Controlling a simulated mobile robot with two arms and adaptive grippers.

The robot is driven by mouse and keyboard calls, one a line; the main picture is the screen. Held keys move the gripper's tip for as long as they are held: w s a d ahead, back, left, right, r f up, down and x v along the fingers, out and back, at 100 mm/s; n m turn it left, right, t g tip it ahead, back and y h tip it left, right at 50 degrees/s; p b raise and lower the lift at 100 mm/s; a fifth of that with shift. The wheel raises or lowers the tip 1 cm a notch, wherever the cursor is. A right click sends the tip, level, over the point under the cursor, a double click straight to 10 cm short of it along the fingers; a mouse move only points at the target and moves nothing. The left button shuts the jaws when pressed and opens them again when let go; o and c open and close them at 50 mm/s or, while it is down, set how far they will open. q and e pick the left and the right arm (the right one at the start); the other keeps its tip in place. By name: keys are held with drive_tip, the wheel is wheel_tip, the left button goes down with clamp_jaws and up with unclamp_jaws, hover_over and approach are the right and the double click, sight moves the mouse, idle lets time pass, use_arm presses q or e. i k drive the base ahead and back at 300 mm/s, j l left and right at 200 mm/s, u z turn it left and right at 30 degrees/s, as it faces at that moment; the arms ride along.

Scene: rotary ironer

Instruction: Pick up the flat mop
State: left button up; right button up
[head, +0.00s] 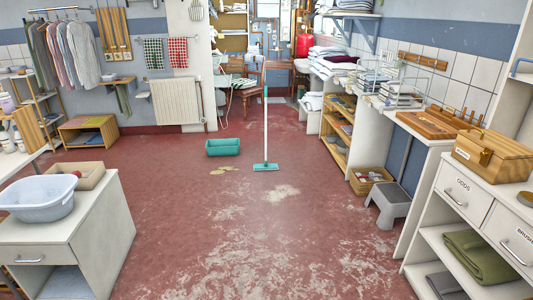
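The flat mop (265,140) stands upright in the middle of the red floor in the head view. Its thin handle is pale with a teal upper part, and its flat teal head (265,166) rests on the floor. Nothing touches the handle that I can see. Neither of my grippers is in view.
A teal tub (223,147) sits on the floor left of the mop. A cabinet with a pale basin (38,196) stands at front left. A grey step stool (391,203) and a white drawer cabinet (472,215) are at right. The floor before the mop is clear but worn.

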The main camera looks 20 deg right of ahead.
sight(265, 167)
drive_tip(key=i+z, duration=0.2)
drive_tip(key=i, duration=4.75)
drive_tip(key=j, duration=0.1)
